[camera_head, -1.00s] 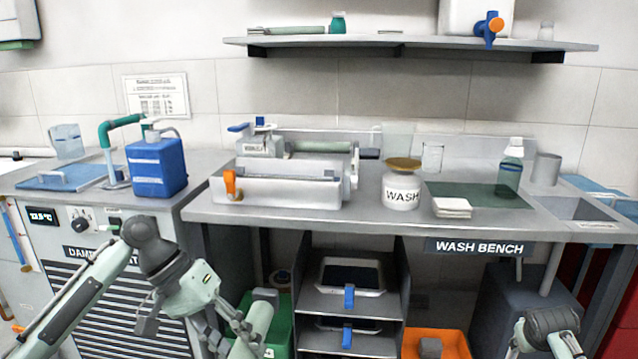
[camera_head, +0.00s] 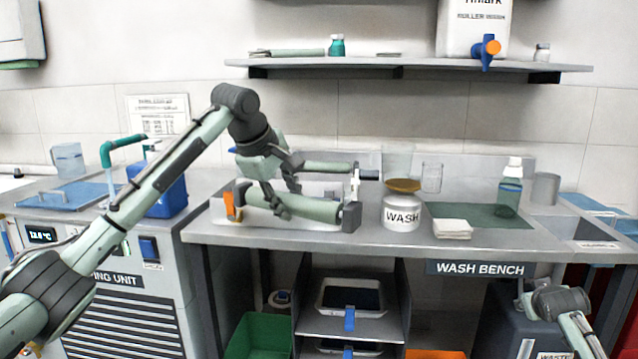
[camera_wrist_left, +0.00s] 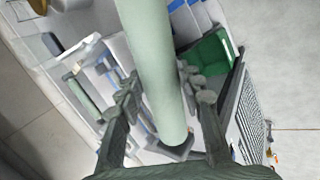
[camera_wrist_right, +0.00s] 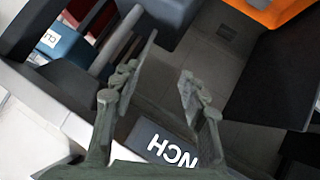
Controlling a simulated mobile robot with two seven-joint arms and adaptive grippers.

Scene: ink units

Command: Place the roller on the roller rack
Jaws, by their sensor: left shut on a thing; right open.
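My left gripper (camera_head: 278,193) is shut on a pale green roller (camera_head: 312,209) near its middle. The roller lies about level, with a dark end at its right. In the head view it overlaps the front of a pale metal rack-like unit (camera_head: 230,216) on the wash bench; whether they touch I cannot tell. Another pale green roller (camera_head: 328,167) shows at the back of that unit. In the left wrist view the held roller (camera_wrist_left: 155,70) runs between the fingers. My right gripper (camera_wrist_right: 168,72) is open and empty, low by the bench front at the right.
A WASH jar (camera_head: 401,215), white cloths (camera_head: 452,229) and a bottle (camera_head: 510,187) stand right of the unit on the bench. A wall shelf (camera_head: 420,66) hangs above. A blue container (camera_head: 160,197) stands at the left. Trays (camera_head: 350,299) and a green bin (camera_head: 258,338) are below.

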